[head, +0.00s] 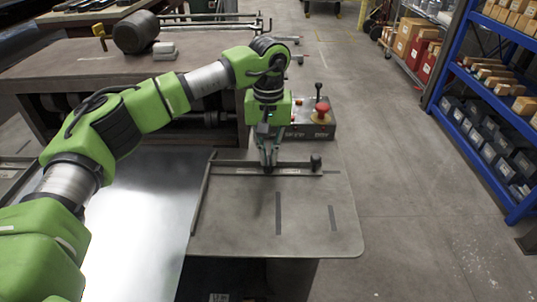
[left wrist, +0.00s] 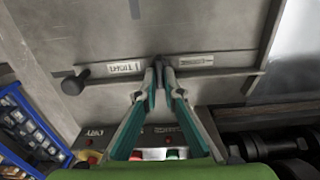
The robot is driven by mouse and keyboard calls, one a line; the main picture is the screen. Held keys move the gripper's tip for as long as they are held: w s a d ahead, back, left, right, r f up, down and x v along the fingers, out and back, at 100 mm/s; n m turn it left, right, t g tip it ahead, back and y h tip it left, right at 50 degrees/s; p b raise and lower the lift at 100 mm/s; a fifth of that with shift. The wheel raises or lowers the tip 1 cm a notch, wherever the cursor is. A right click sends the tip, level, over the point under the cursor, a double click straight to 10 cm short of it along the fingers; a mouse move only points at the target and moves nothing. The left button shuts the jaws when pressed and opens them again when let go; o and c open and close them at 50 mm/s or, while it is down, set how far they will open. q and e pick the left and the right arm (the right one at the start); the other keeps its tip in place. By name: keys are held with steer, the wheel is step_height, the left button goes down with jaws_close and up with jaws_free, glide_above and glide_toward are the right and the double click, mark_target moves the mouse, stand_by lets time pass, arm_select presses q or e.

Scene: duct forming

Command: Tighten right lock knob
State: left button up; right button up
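The black lock knob (head: 316,161) stands at the right end of a thin bar (head: 226,164) on the grey bench plate in the head view. It shows at the left in the left wrist view (left wrist: 72,86). My left gripper (head: 268,167) points down over the middle of the bar, apart from this knob and to its left. In the left wrist view its teal fingers (left wrist: 159,74) come nearly together at the bar, between two labels. I cannot tell whether something thin is between the tips. My right gripper is not in view.
A control box with a red button (head: 321,112) and a black lever stands behind the bar. A shiny metal sheet (head: 140,215) lies at the left. Blue shelves (head: 437,78) stand right, across open floor.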

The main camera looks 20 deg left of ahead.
mark_target(269, 159)
arm_select(q)
steer(key=shift+o, duration=0.3)
steer(key=shift+r, duration=0.1)
step_height(269, 159, up, 12)
stand_by(0.4)
